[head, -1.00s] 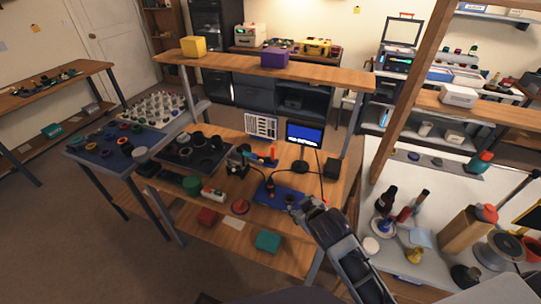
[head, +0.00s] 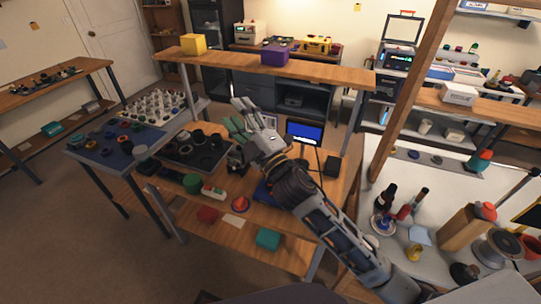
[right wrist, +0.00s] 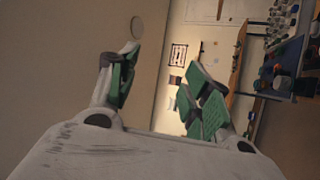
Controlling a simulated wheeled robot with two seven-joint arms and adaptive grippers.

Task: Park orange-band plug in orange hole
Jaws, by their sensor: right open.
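My right gripper (head: 243,122) is raised over the back of the wooden bench in the head view, with green-padded fingers spread apart. In the right wrist view my right gripper (right wrist: 162,92) is open, with nothing between its fingers. A blue board (head: 92,153) on the left side table carries several small coloured rings or holes. One orange-looking ring (head: 124,139) shows there, but it is too small to tell whether it is the orange hole. I cannot make out the orange-band plug. My left gripper is not in view.
A dark tray (head: 177,160) with black round parts lies on the bench, left of my right arm. A white rack of pegs (head: 157,108) stands behind the blue board. A small blue-lit screen (head: 304,133) stands right of the gripper. A raised wooden shelf (head: 335,74) spans behind.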

